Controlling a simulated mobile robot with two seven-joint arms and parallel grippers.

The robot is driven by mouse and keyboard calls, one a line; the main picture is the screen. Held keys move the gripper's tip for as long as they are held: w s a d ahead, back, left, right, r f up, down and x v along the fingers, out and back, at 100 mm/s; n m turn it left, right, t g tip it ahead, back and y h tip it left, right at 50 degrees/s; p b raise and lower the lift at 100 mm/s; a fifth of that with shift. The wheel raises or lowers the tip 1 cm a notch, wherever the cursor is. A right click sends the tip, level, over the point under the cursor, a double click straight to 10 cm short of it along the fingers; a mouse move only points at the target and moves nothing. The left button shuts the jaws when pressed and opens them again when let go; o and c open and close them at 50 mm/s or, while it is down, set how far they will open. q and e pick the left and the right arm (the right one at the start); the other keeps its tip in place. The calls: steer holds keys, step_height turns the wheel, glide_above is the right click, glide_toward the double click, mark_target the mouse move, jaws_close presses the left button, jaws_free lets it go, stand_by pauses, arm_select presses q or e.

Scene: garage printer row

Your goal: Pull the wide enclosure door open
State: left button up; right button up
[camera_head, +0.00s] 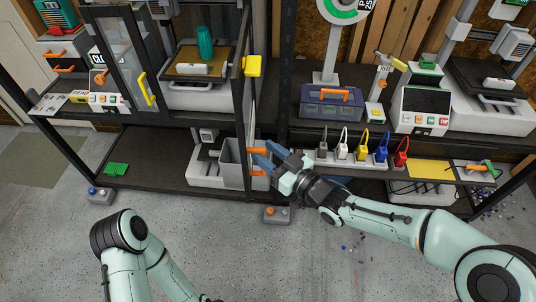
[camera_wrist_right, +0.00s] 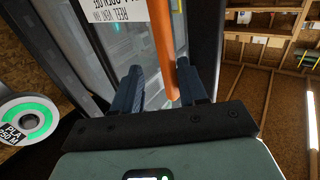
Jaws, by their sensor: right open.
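The orange door handle (camera_head: 257,151) shows as short orange pieces beside the dark shelf post in the head view. In the wrist view it is a long upright orange bar (camera_wrist_right: 163,42) in front of a glass door (camera_wrist_right: 142,52) with a white printed sign. My right gripper (camera_head: 264,158) is open at the handle; its blue fingers (camera_wrist_right: 158,84) stand on either side of the bar, which is closer to the right finger. I cannot tell if either finger touches it. In the head view my gripper and the post partly hide the handle. My left gripper is out of view.
A glass door with a yellow handle (camera_head: 147,89) and another yellow handle (camera_head: 252,66) are on the upper left. A grey bin (camera_head: 231,160) is behind the post. A power strip with plugs (camera_head: 350,158) is right of my gripper. A button box (camera_head: 276,214) sits on the floor below.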

steer(key=shift+s, duration=0.1)
